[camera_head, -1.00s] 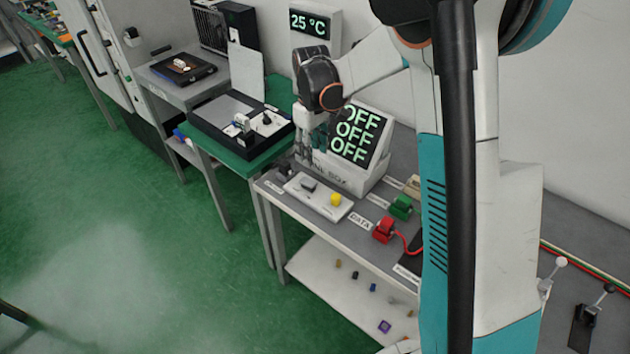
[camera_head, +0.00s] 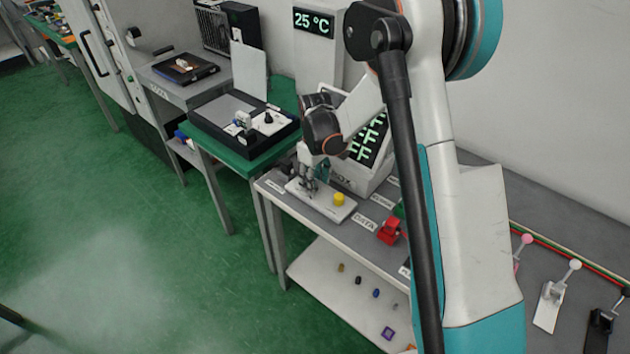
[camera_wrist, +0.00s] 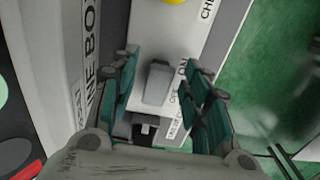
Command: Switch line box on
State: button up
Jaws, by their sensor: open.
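The line box (camera_head: 372,180) is a white box with a dark sloped screen (camera_head: 372,140) of green text, partly behind my arm in the head view. Its lettered white side (camera_wrist: 50,70) fills the left of the wrist view. A white switch plate (camera_head: 322,208) lies in front of it. My gripper (camera_head: 310,186) is open over the plate. In the wrist view its fingers lie on both sides of the switch; I cannot tell if they touch it.
A yellow button (camera_head: 339,199) sits on the same plate, close to the gripper. A red switch (camera_head: 389,231) by the "DATA" label stands to the right on the grey table. A green table (camera_head: 250,165) with a black tray adjoins on the left.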

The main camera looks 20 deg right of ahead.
grip_shut()
jog(key=shift+s, duration=0.1)
jog(key=t, duration=0.1)
jog(key=y+b, duration=0.1)
jog(key=t+b, duration=0.1)
jog(key=shift+s+d+f+t+y, duration=0.25)
jog(key=shift+s+f+t+y, duration=0.05)
jog(key=shift+f, duration=0.1)
jog(key=shift+f+t+y+b, duration=0.1)
jog(key=shift+t+y+b, duration=0.5)
jog(key=shift+t, duration=0.2)
grip_release()
